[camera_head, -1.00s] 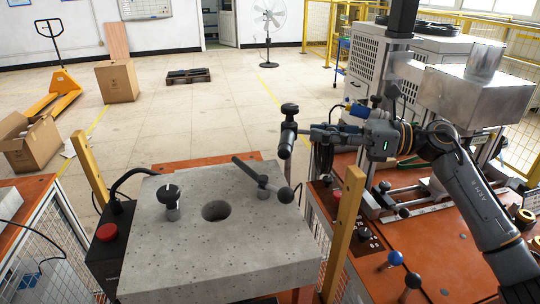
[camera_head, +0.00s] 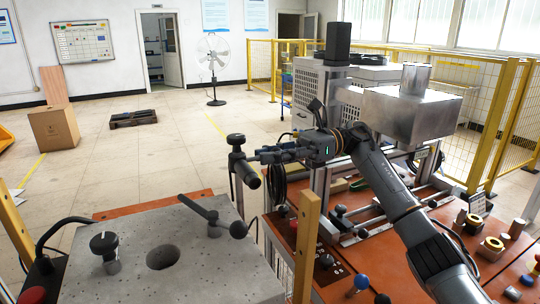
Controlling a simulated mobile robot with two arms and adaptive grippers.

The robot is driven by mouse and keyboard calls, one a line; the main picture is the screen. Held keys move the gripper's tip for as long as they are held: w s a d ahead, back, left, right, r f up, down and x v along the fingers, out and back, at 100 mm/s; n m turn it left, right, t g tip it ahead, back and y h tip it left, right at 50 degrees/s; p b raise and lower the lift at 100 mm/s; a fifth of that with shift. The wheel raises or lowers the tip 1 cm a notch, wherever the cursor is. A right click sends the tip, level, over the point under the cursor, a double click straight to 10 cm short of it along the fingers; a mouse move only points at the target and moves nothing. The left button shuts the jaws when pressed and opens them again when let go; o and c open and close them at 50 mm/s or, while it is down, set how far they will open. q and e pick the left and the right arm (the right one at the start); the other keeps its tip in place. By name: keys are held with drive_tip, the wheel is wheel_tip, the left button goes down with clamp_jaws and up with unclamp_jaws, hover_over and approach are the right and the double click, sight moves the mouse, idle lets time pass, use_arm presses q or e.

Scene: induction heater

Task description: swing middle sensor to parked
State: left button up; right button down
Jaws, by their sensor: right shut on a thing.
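The sensor (camera_head: 248,175) is a dark cylinder with a pale end, tilted down to the lower right. It hangs by a dark post with a black knob (camera_head: 236,139), beyond the right part of the grey plate. My right gripper (camera_head: 262,156) comes in from the right and is shut at the sensor's mount, beside the post. Its fingertips overlap the mount, so the exact contact is hidden. I cannot tell from this view whether this is the middle sensor. My left gripper is out of view.
The grey plate (camera_head: 200,275) has a round hole (camera_head: 162,256), a black knob (camera_head: 104,243) and a clamp lever (camera_head: 201,211). A yellow post (camera_head: 306,247) stands at its right. A metal box machine (camera_head: 410,110) stands behind my right arm over the orange bench (camera_head: 390,262).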

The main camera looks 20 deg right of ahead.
drive_tip(key=c, duration=1.1)
unclamp_jaws()
drive_tip(key=shift+w, duration=0.1)
wheel_tip(320, 180, up, 10)
